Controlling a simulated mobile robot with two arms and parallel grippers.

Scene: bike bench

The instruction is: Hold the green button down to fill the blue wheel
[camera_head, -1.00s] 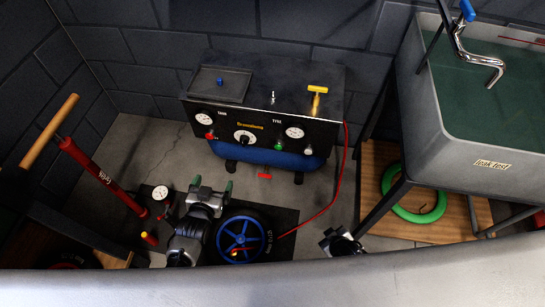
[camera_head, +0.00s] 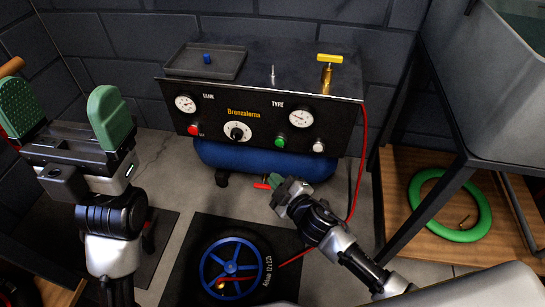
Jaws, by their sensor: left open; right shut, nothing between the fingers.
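The green button (camera_head: 280,142) is on the black front panel of the compressor (camera_head: 262,108), below the tyre gauge (camera_head: 299,117). The blue wheel (camera_head: 231,263) with its black tyre lies on a dark mat on the floor. A red hose runs from the compressor's right side down to the wheel. My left gripper (camera_head: 62,115) is raised at the left, open and empty, its green fingers wide apart. My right gripper (camera_head: 276,182) is shut and empty, below the green button and apart from it, in front of the blue tank.
A red button (camera_head: 193,130), a dial (camera_head: 237,132) and a white button (camera_head: 318,146) share the panel. A yellow-handled valve (camera_head: 328,70) and a tray (camera_head: 206,62) are on top. A green ring (camera_head: 450,205) lies on the wooden shelf under the sink at right.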

